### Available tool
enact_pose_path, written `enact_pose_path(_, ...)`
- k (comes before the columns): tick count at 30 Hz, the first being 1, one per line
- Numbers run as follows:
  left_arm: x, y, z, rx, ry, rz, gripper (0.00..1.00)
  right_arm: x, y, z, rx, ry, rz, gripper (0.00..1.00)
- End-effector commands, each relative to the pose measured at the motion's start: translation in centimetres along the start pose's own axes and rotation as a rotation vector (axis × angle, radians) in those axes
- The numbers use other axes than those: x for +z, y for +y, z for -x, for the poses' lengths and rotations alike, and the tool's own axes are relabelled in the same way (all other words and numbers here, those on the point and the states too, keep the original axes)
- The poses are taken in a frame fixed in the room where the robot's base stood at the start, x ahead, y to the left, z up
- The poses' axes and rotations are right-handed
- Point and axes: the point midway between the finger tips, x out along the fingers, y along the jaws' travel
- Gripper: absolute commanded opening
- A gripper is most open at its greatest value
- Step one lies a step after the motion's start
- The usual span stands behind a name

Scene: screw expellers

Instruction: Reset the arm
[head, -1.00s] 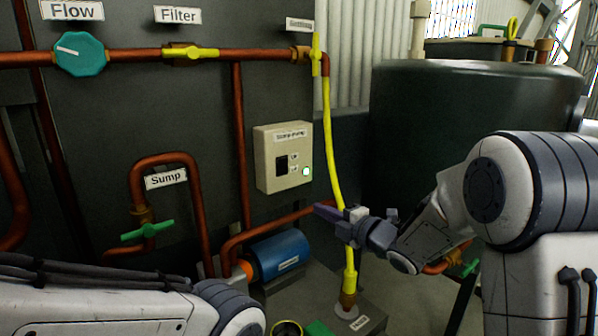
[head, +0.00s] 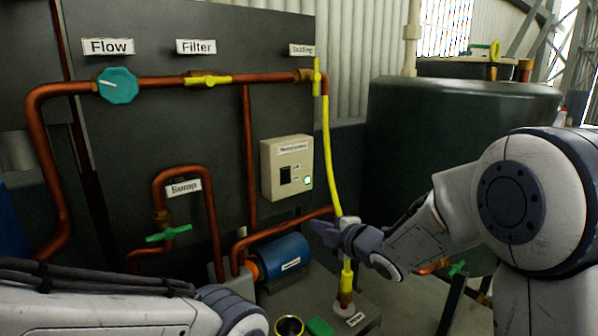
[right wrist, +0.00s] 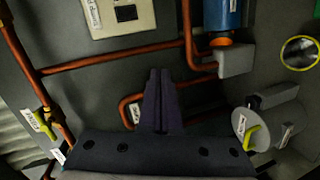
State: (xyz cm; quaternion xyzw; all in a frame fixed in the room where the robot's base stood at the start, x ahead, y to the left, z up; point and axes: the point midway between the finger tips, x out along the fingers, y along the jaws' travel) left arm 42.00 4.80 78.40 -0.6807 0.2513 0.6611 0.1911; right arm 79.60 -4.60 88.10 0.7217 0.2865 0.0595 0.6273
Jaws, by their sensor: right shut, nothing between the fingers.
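My right arm reaches in from the right in the head view. Its gripper (head: 322,231) is shut and empty, pointing left in front of the yellow hose, below the pump switch box. In the right wrist view its dark fingers (right wrist: 160,90) are pressed together with nothing between them. Part of my left arm crosses the lower left of the head view; its gripper is out of frame.
A grey panel carries copper pipes, a teal Flow knob (head: 118,86), a yellow Filter valve (head: 208,79), a green Sump valve (head: 168,233) and the beige switch box (head: 286,166) with a lit green button. A blue pump (head: 279,258) sits below. A dark tank (head: 440,120) stands behind my right arm.

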Motion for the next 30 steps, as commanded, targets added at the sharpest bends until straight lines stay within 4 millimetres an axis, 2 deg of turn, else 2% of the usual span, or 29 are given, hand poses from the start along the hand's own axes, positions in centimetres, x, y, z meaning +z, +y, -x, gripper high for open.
enact_pose_path(1,-0.1,0.1,1.7,0.0,0.0,0.0,0.5,-0.9,1.2,0.7,-0.024,-0.019,-0.035,0.0)
enact_pose_path(5,-0.2,0.3,4.4,0.0,0.0,0.0,0.5,-2.4,2.1,2.6,-0.109,-0.094,-0.164,0.0)
enact_pose_path(7,-0.3,0.5,6.3,0.0,0.0,0.0,0.5,-3.6,2.6,4.1,-0.169,-0.147,-0.256,0.0)
enact_pose_path(11,-0.6,0.8,11.0,0.0,0.0,0.0,0.5,-6.9,3.3,8.8,-0.316,-0.282,-0.478,0.0)
enact_pose_path(14,-0.8,1.1,14.6,0.0,0.001,0.0,0.5,-9.8,3.0,13.8,-0.451,-0.41,-0.664,0.0)
enact_pose_path(18,-1.0,1.4,19.3,0.0,0.001,0.0,0.5,-14.1,2.3,21.9,-0.646,-0.605,-0.892,0.0)
enact_pose_path(21,-1.2,1.6,21.8,0.0,0.001,0.0,0.5,-16.6,1.8,27.5,-0.77,-0.739,-1.008,0.0)
enact_pose_path(25,-1.3,1.7,23.5,0.0,0.0,0.0,0.5,-18.7,1.3,32.6,-0.881,-0.869,-1.09,0.0)
enact_pose_path(27,-1.3,1.7,23.9,0.0,0.0,0.0,0.5,-19.3,1.1,34.2,-0.915,-0.911,-1.111,0.0)
enact_pose_path(30,-1.3,1.7,24.0,0.0,0.0,0.0,0.5,-19.6,0.8,35.2,-0.939,-0.942,-1.123,0.0)
